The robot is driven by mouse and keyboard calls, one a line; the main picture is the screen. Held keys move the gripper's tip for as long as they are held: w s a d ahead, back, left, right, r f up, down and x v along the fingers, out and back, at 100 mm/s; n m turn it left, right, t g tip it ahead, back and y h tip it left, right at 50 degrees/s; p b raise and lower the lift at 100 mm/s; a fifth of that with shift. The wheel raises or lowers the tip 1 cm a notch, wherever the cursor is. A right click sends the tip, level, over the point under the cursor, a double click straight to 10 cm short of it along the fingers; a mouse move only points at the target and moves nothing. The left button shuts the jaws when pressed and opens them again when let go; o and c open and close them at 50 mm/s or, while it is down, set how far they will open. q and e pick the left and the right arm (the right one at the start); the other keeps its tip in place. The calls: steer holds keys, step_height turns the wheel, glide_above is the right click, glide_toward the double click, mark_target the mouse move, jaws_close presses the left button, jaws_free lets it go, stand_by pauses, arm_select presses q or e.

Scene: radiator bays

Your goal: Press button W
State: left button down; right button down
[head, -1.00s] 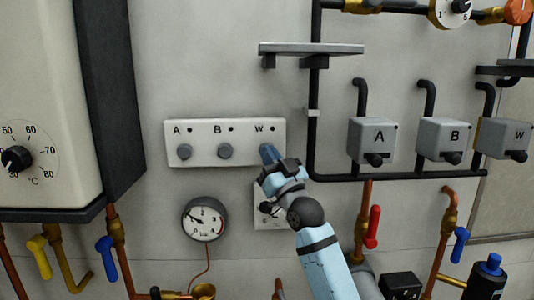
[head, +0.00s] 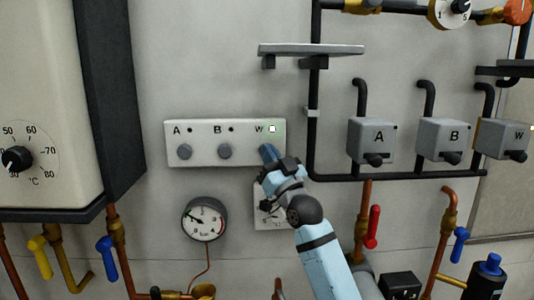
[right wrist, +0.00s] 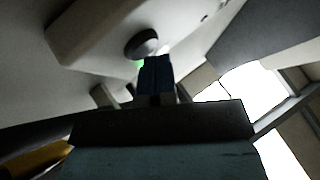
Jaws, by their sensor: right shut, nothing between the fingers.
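The white button panel (head: 202,157) is on the wall in the head view, with round grey buttons under the letters A, B and W. Button A (head: 184,152) and button B (head: 225,151) are uncovered. The lamp by W (head: 272,128) is lit greenish white; the lamps by A and B are dark. In the right wrist view a round dark button (right wrist: 143,44) is right at the fingertips (right wrist: 155,62). My left gripper is not in view.
A small shelf (head: 310,49) juts out above the panel's right end. A gauge (head: 204,219) hangs below the panel. A boiler (head: 45,110) stands out at left.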

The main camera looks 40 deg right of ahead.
steer(key=shift+s+a, duration=0.1)
steer(key=shift+s, duration=0.05)
steer(key=shift+s+a, duration=0.1)
steer(key=shift+s, duration=0.1)
steer(key=s+a, duration=0.1)
steer(key=s+a+p, duration=0.1)
steer(key=s, duration=0.1)
steer(key=s+a+p, duration=0.1)
steer(key=s, duration=0.1)
stand_by(0.6)
stand_by(0.3)
